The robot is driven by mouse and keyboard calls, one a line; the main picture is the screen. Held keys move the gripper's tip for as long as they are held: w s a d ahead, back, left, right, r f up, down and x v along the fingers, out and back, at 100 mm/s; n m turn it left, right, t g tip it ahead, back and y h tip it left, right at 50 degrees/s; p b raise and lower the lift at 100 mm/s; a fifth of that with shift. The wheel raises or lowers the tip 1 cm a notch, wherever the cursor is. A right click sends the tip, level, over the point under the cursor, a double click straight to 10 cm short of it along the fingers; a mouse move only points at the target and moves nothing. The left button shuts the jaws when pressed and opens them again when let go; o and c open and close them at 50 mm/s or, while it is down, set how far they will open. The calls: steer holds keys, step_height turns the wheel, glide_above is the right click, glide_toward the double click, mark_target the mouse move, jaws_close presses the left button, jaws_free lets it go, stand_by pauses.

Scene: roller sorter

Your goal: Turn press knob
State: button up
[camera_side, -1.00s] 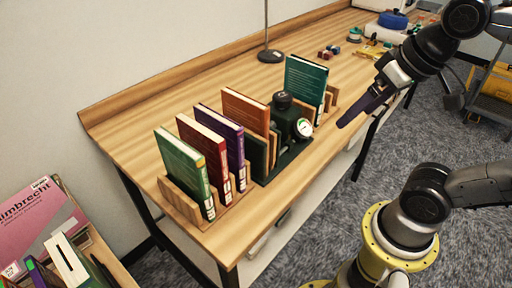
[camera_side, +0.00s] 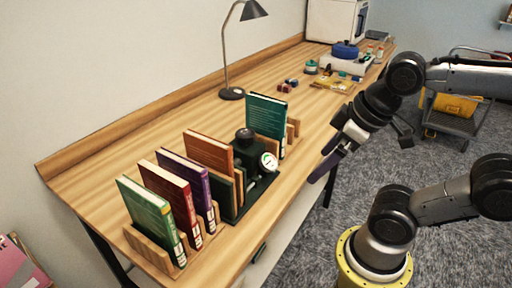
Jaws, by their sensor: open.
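The press (camera_side: 256,168) is a dark green device on the bench, standing between books. A round dark knob (camera_side: 244,135) sits on its top and a white dial gauge (camera_side: 268,162) faces the front right. My gripper (camera_side: 322,172) is to the right of the press, past the bench's front edge, with its dark purple fingers pointing down and left. It is apart from the press and holds nothing that I can see. The gap between the fingers is hard to see from this side.
Green, red, purple and orange books (camera_side: 208,150) stand in a wooden rack left of the press. A teal book (camera_side: 265,122) stands behind it. A desk lamp (camera_side: 232,93) and small parts (camera_side: 288,86) are farther back. The bench front (camera_side: 300,150) right of the press is clear.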

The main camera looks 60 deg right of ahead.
steer(key=w+r+n+g, duration=0.1)
steer(key=w+r+n, duration=0.4)
steer(key=r, duration=0.4)
steer(key=w+d+r+g, duration=0.1)
steer(key=w+d+r, duration=0.2)
steer(key=w, duration=0.6)
steer(key=g, duration=0.3)
glide_above(245, 132)
step_height(245, 132, down, 7)
steer(key=shift+n, duration=0.4)
step_height(245, 132, down, 13)
steer(key=shift+f, duration=0.1)
steer(key=c, duration=1.4)
steer(key=shift+o, duration=0.2)
steer(key=shift+m, duration=0.4)
